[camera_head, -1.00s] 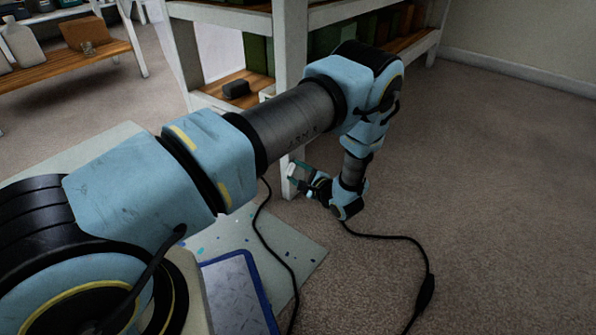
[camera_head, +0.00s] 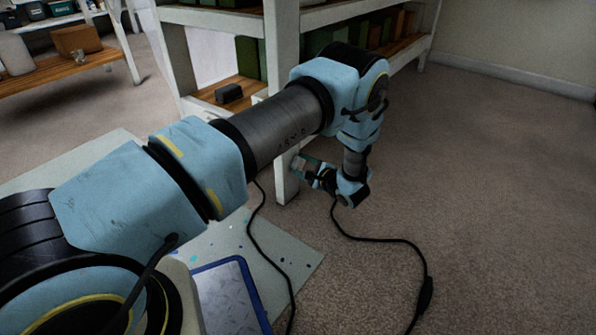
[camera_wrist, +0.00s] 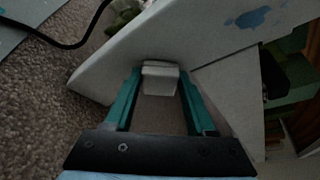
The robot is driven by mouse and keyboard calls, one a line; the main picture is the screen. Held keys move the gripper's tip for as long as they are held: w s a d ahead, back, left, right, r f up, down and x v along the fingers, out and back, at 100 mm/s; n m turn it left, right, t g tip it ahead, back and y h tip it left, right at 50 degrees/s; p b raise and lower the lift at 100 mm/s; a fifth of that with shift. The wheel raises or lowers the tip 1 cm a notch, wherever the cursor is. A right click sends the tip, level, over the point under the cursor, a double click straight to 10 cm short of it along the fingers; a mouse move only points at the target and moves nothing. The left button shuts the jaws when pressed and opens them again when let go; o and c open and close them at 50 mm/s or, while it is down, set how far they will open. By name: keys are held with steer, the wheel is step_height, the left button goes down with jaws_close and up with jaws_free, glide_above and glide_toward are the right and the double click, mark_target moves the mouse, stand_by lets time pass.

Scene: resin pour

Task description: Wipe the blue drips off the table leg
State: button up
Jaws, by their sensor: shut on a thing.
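The white table leg (camera_head: 287,188) stands on the carpet in the middle of the head view. It also fills the upper part of the wrist view (camera_wrist: 205,35), where a pale blue patch (camera_wrist: 250,18) shows on it near the top right. My gripper (camera_head: 303,164) is beside the leg, low down. In the wrist view my gripper's teal fingers (camera_wrist: 160,82) are shut on a small white block (camera_wrist: 160,78). The block is very close to the leg's face; I cannot tell if they touch. No drips can be made out on the leg in the head view.
A black cable (camera_head: 400,240) runs over the carpet. A paint-spotted sheet (camera_head: 290,262) and a blue-rimmed tray (camera_head: 237,263) lie at the front. A lower shelf (camera_head: 225,100) holds a dark block (camera_head: 229,94).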

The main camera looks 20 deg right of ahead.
steer(key=shift+w+d, duration=0.45)
steer(key=shift+d, duration=0.2)
steer(key=shift+s+a+r+p, duration=0.1)
steer(key=shift+s+a+p, duration=0.35)
steer(key=shift+a+p, duration=0.2)
steer(key=shift+s+a+r+p, duration=0.1)
steer(key=shift+s+a+p, duration=0.3)
steer(key=shift+a+p, duration=0.2)
steer(key=shift+s+a+f, duration=0.15)
steer(key=shift+s+a, duration=0.05)
steer(key=shift+a, duration=0.05)
steer(key=a+p, duration=0.1)
steer(key=s+a+p, duration=0.1)
steer(key=a, duration=0.1)
steer(key=shift+s+a, duration=0.15)
steer(key=shift+s, duration=0.05)
steer(key=s+d, duration=0.3)
steer(key=s, duration=0.2)
steer(key=shift+s, duration=0.15)
